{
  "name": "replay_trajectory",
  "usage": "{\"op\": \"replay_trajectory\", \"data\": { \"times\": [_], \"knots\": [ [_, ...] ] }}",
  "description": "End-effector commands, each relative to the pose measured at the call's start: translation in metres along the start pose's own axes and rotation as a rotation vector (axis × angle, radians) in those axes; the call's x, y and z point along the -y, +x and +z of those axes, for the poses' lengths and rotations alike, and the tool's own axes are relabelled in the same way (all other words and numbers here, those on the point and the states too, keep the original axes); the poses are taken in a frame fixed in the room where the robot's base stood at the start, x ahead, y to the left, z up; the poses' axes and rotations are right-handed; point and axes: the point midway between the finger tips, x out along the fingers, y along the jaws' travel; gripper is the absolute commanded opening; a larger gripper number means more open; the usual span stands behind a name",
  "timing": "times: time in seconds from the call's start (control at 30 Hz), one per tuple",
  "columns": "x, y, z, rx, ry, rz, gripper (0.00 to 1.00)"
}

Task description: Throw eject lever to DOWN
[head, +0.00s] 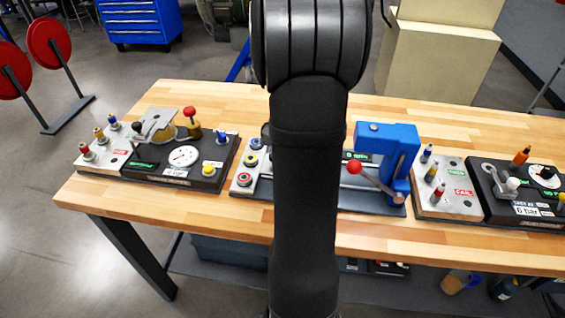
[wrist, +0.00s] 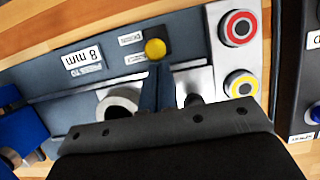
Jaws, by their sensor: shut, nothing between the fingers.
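My gripper (wrist: 159,68) is shut and empty in the wrist view, over the middle stand. Its tips are right by a round yellow knob (wrist: 155,50), and I cannot tell if they touch it. Small labels lie beside this knob, too blurred to read, so I cannot confirm that it is the eject lever. In the head view my arm hides the gripper and this part of the stand. A red-ball lever (head: 354,167) on the blue press (head: 403,160) shows to the right of my arm; no eject label is readable there.
The wrist view shows a red ring button (wrist: 239,28), a yellow ring button (wrist: 241,86) and an "8 mm" label (wrist: 82,62). The left stand (head: 180,158) and right stand (head: 520,190) flank the middle one on the wooden table (head: 200,225). The table's front strip is clear.

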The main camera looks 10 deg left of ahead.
Motion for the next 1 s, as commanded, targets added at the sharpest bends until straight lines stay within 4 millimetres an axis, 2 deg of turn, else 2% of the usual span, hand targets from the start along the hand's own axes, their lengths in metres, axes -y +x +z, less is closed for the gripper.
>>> {"op": "replay_trajectory", "data": {
  "times": [0.67,1.0],
  "knots": [
    [0.0,-0.001,0.003,-0.039,0.0,0.0,0.0],
    [0.0,-0.002,0.014,-0.162,0.0,-0.001,0.0]
  ]
}}
